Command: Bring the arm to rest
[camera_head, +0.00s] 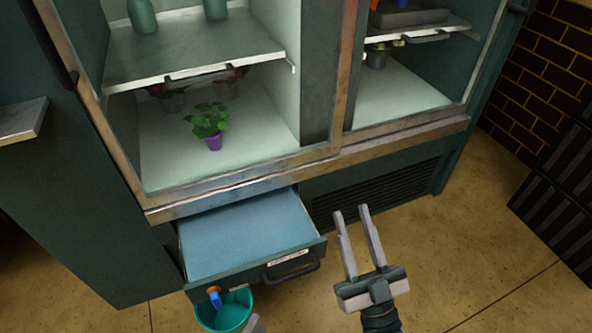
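My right gripper (351,214) is in the lower middle of the head view. Its two fingers are spread apart with nothing between them, pointing up toward the cabinet, just right of the open drawer. What seems to be a grey tip of my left gripper (255,325) shows at the bottom edge, beside the teal bucket. The rest of it is out of view, so its opening cannot be told.
A blue-lined drawer (245,235) stands open below the cabinet. A teal bucket (237,312) with a blue and orange item (214,296) is by its front. A potted plant (211,125) sits inside the cabinet. Floor at right is free; dark crates (560,200) stand far right.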

